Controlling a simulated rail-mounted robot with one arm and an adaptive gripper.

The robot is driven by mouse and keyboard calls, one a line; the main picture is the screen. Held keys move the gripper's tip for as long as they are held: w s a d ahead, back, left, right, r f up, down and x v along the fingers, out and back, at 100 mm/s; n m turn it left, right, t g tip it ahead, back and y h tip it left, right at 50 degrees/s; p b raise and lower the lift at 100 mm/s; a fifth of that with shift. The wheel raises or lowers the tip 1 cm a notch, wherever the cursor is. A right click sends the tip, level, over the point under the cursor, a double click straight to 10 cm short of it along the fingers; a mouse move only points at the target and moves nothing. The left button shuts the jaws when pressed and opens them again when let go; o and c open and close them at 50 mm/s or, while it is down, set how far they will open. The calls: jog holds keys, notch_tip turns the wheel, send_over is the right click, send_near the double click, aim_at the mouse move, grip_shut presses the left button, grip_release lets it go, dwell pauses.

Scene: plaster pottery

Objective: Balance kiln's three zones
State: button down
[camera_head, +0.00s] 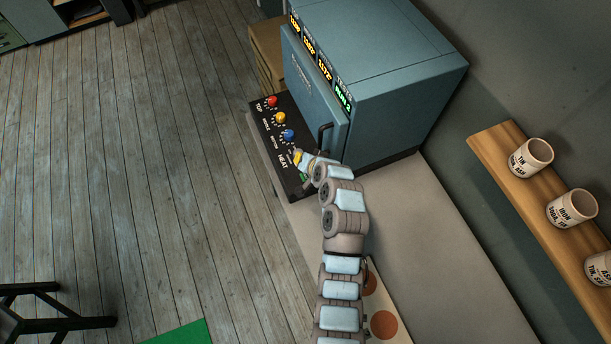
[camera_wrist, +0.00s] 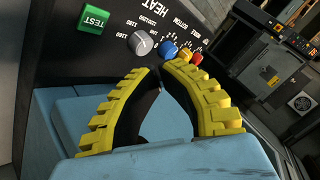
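The blue kiln (camera_head: 375,70) stands on a pale counter, with amber readouts (camera_head: 308,45) and a green one (camera_head: 343,96) along its front top edge; their digits are too small to read surely. Its black control panel (camera_head: 265,135) bears a red knob (camera_head: 272,101), a yellow knob (camera_head: 280,118) and a blue knob (camera_head: 288,134). In the wrist view, a grey HEAT knob (camera_wrist: 142,42) and a green TEST button (camera_wrist: 95,19) also show. In the head view my gripper (camera_head: 301,157) partly covers the panel's near end.
The kiln's dark door handle (camera_head: 325,136) stands close beside my gripper. A wooden shelf (camera_head: 505,170) with labelled white cups (camera_head: 531,157) is at the right. The wooden floor (camera_head: 130,150) on the left is mostly clear.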

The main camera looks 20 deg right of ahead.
aim_at(303, 175)
jog(key=shift+f+b, duration=2)
jog(key=shift+f, duration=1.75)
jog(key=shift+f, duration=0.1)
jog(key=shift+f+b, duration=0.35)
jog(key=shift+f+b, duration=0.3)
jog(key=shift+f, duration=0.1)
jog(key=shift+r, duration=0.1)
jog(key=shift+r+p, duration=0.45)
jog(key=shift+r, duration=0.25)
jog(key=shift+r, duration=0.1)
jog(key=shift+r+p, duration=1.35)
jog(key=shift+r, duration=1.15)
